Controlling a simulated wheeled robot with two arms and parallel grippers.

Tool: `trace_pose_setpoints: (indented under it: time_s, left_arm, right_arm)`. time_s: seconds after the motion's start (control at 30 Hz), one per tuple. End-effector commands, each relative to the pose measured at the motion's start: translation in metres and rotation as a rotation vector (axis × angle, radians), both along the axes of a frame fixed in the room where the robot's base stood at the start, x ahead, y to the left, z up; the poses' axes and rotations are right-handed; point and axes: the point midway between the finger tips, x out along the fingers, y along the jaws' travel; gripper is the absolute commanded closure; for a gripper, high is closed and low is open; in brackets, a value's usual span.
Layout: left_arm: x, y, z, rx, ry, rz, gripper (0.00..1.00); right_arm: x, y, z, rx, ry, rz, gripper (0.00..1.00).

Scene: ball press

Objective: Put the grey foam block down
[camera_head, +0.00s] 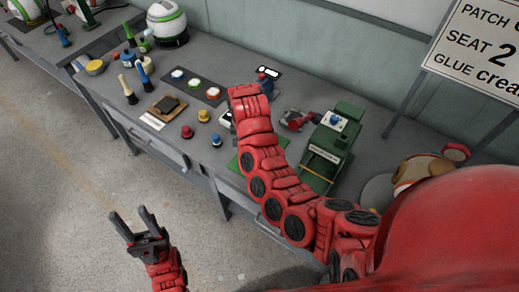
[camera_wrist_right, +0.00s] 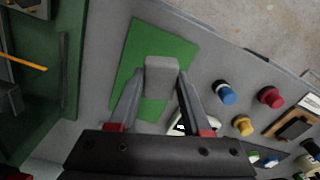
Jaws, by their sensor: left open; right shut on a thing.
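The grey foam block (camera_wrist_right: 161,77) is between the two fingers of my right gripper (camera_wrist_right: 160,85) in the right wrist view. The gripper is shut on it. The block appears over the green mat (camera_wrist_right: 182,52); I cannot tell whether it touches the mat. In the head view a corner of the green mat (camera_head: 236,164) shows beside my red right arm, which hides the block and the right gripper's fingers. My left gripper (camera_head: 134,222) is open and empty, over the floor in front of the bench.
A green press (camera_head: 325,150) stands right of the mat on the grey bench. Red (camera_head: 187,131), yellow (camera_head: 203,115) and blue (camera_head: 216,140) knobbed pieces stand left of it. A wooden tray with a dark pad (camera_head: 168,107) lies farther left. A sign (camera_head: 480,45) stands at the back right.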

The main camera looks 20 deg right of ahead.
Motion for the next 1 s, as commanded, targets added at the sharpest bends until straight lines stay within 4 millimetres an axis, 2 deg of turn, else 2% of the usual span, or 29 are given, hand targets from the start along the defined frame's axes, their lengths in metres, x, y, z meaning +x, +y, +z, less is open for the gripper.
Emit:
trace_pose_setpoints:
  time_s: [0.1, 0.3, 0.47, 0.57, 0.77, 1.0]
  left_arm:
    - [0.0, 0.0, 0.013, 0.0, 0.0, 0.0, 0.5]
    - [0.0, 0.0, 0.023, 0.0, 0.0, 0.0, 0.5]
    - [0.0, 0.0, 0.025, 0.0, 0.0, 0.0, 0.5]
    - [0.0, 0.0, 0.02, 0.0, 0.0, 0.0, 0.5]
    - [0.0, 0.0, 0.0, 0.0, 0.0, 0.0, 0.5]
    - [0.0, 0.0, -0.038, 0.0, 0.0, 0.0, 0.5]
  right_arm:
    - [-0.036, -0.008, -0.018, 0.004, 0.004, -0.108, 1.0]
    - [-0.087, -0.027, -0.041, -0.001, 0.004, -0.247, 1.0]
    - [-0.105, -0.035, -0.049, -0.003, 0.002, -0.297, 1.0]
    - [-0.096, -0.038, -0.052, -0.004, -0.002, -0.304, 1.0]
    - [-0.052, -0.048, -0.059, -0.007, -0.005, -0.305, 1.0]
    - [-0.004, -0.056, -0.067, -0.007, -0.005, -0.304, 1.0]
